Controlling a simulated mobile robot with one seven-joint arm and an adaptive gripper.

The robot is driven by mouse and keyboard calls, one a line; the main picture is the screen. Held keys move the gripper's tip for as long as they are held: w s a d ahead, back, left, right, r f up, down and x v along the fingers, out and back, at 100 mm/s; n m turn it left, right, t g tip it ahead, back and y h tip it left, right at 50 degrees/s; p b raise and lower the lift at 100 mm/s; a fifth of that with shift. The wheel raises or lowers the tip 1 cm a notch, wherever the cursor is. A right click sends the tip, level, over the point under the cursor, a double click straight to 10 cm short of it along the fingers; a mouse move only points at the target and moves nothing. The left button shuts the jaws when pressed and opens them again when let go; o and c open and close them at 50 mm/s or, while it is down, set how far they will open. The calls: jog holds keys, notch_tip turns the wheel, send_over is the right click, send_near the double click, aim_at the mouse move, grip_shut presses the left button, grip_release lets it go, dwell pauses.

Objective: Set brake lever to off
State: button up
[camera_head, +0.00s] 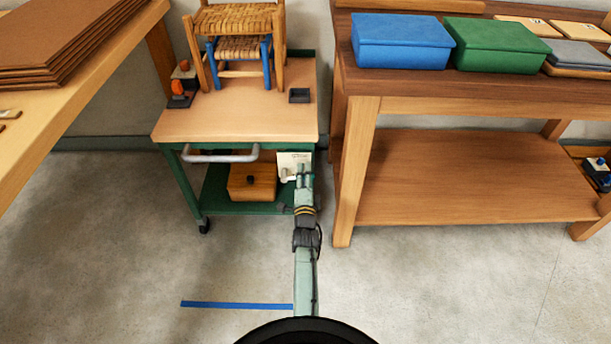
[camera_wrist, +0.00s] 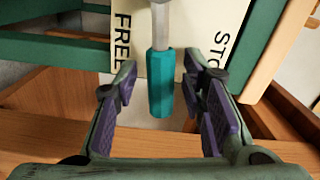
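The brake lever (camera_wrist: 160,84) has a teal grip on a grey rod and shows in the wrist view. It lies in front of a cream plate (camera_wrist: 186,22), with FREE lettered to its left and the partly hidden STOP to its right. In the head view the plate (camera_head: 286,158) is on the front right of the green cart (camera_head: 172,122); my arm hides most of the lever there. My gripper (camera_wrist: 168,98) is open, its purple-padded fingers on either side of the teal grip. No contact with either finger shows.
A grey cart handle (camera_head: 220,157) sticks out left of the plate. A wooden box (camera_head: 251,183) stands on the cart's lower shelf. A wooden workbench (camera_head: 355,170) is close on the right. The floor in front is clear, with a blue tape strip (camera_head: 235,305).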

aim_at(304, 159)
jog(key=shift+a+r, duration=0.15)
jog(key=shift+r, duration=1.8)
jog(key=shift+d+r, duration=0.2)
jog(key=shift+r, duration=2.85)
